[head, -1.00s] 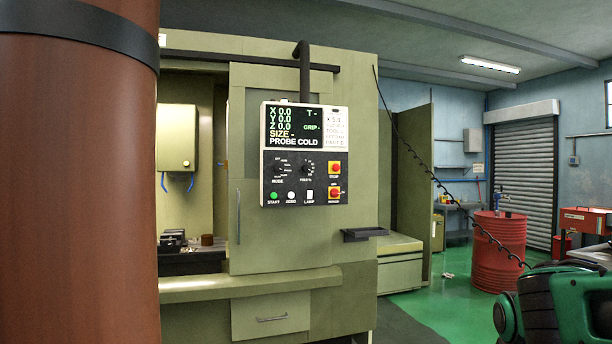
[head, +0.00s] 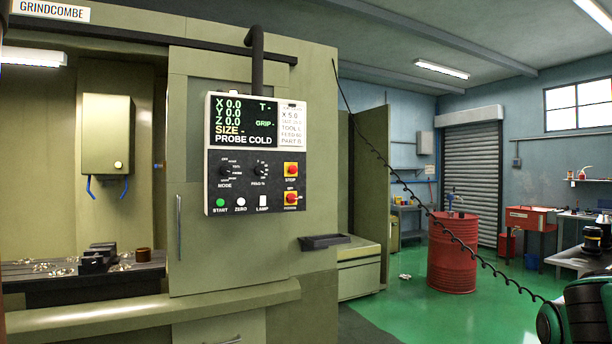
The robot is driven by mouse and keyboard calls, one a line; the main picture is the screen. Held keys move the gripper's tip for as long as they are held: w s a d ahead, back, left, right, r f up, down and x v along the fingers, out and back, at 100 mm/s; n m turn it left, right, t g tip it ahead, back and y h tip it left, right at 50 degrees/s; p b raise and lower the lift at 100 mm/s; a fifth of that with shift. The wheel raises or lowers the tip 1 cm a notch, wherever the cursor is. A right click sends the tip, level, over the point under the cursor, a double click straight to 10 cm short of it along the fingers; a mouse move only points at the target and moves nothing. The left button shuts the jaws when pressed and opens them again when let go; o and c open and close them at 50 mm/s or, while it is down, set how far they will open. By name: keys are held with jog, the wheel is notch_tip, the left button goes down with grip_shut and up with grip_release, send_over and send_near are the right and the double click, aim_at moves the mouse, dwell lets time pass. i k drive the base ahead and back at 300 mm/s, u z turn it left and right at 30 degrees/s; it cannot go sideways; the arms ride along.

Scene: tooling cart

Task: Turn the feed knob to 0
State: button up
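The feed knob (head: 260,170) is a small black dial on the dark control panel (head: 238,187) of the green machine. The label under it reads like "FEED %", with small white marks around it. Its pointer is too small to read surely. The mode knob (head: 225,171) sits to its left, and the red-on-yellow stop button (head: 291,170) to its right. The screen (head: 241,121) above shows X, Y, Z at 0.0 and "PROBE COLD". My gripper is not in view; nothing touches the panel.
A small dark shelf (head: 325,242) juts out below the panel's right side. A black coiled cable (head: 462,243) hangs across the right side. A red drum (head: 452,252) stands farther back. Green floor (head: 425,310) is open between machine and drum.

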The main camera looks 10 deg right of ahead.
aim_at(258, 170)
jog(key=z, duration=0.4)
jog(key=i, duration=1.25)
jog(key=u, duration=0.5)
jog(key=i, duration=0.65)
jog(key=u, duration=0.4)
